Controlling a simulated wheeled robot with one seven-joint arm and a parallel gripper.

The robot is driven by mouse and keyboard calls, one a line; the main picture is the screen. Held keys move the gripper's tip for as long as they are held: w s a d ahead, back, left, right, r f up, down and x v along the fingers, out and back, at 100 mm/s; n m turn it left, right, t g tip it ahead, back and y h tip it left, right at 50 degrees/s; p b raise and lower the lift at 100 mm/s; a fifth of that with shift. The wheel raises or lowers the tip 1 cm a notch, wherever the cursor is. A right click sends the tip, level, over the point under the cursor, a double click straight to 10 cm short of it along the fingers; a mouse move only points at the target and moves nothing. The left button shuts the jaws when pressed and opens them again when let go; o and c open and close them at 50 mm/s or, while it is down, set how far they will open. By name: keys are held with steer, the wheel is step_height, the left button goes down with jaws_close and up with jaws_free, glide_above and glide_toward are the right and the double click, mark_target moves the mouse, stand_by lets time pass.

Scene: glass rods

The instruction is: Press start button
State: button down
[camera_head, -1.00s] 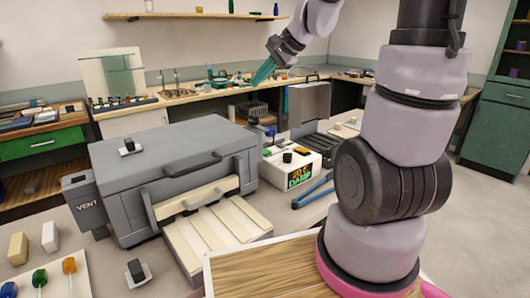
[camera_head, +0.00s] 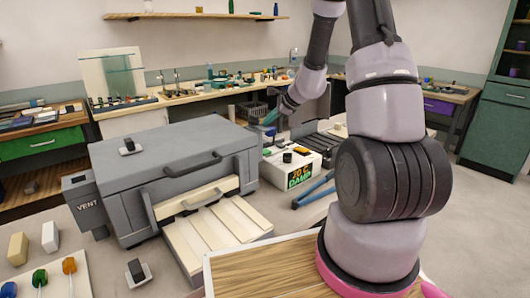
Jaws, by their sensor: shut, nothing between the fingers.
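A white control box (camera_head: 303,170) stands right of the grey kiln-like unit, with a display reading "20 C DAMP" on its front. A dark round button or knob (camera_head: 287,157) and smaller controls show on its top. None carries a readable start label, so I cannot tell which is the start button. My gripper (camera_head: 269,118) has teal fingers and points down and left. It appears above and behind the control box, apart from it, with nothing held. The fingertips are small here and overlap the objects behind the box.
The grey unit (camera_head: 165,160) has an open slatted front shelf (camera_head: 218,232) and a "VENT" box on its left. Blue-handled tongs (camera_head: 313,190) lie right of the control box. A dark open case (camera_head: 322,140) stands behind it.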

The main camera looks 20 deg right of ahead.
mark_target(268, 151)
steer(key=shift+f, duration=4.35)
steer(key=shift+f, duration=0.15)
steer(key=shift+f, duration=0.25)
steer(key=shift+f, duration=0.5)
steer(key=shift+r, duration=0.9)
steer(key=shift+r, duration=0.1)
steer(key=shift+r, duration=2.45)
